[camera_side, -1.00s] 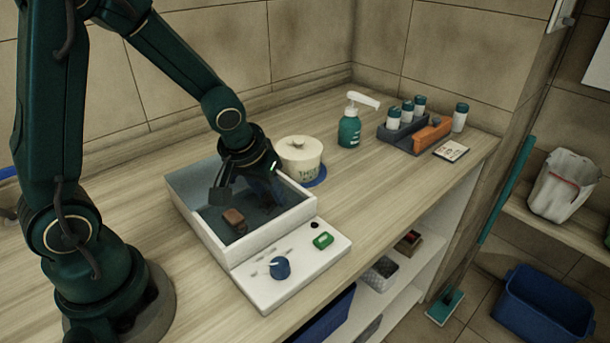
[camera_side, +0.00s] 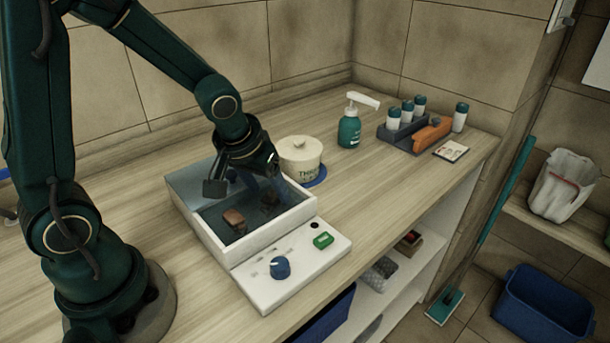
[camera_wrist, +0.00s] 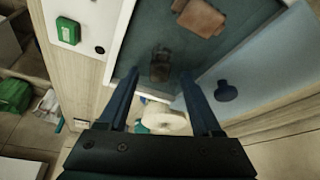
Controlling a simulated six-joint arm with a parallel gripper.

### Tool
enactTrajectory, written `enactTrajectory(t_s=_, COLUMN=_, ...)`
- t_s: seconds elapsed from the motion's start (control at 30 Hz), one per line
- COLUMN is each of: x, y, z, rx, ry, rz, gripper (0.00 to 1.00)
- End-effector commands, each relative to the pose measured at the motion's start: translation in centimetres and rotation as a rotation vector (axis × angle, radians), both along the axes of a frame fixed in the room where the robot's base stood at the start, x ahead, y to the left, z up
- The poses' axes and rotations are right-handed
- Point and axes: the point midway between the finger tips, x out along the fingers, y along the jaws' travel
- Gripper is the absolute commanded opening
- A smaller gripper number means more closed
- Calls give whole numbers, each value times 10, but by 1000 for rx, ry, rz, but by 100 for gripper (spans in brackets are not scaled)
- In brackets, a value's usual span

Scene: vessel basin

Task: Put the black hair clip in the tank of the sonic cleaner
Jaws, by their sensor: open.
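The sonic cleaner is a white box (camera_side: 206,232) with an open tank and a front control panel with a blue knob. A small dark object, apparently the black hair clip (camera_wrist: 160,66), lies in the tank; it also shows dimly in the side view (camera_side: 268,200). A reddish-brown block (camera_side: 234,219) is in the tank beside it, also in the wrist view (camera_wrist: 201,18). My gripper (camera_side: 265,186) is open over the back right of the tank. In the wrist view my fingers (camera_wrist: 160,84) are apart, with the dark object beyond and between their tips, not held.
A cream lidded pot (camera_side: 301,157) is close behind my gripper. A teal pump bottle (camera_side: 349,130) and a rack of small bottles (camera_side: 400,129) stand farther right. The counter between is clear.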

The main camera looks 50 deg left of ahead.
Motion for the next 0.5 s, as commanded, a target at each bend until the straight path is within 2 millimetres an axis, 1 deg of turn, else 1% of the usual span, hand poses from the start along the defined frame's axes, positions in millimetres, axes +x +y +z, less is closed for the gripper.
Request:
enactTrajectory(t_s=0.03, x=-2, y=-1, z=8, rx=-1, ry=-6, rz=0, gripper=66)
enactTrajectory(t_s=0.5, x=-28, y=-13, z=76, rx=-2, ry=-6, rz=-4, gripper=66)
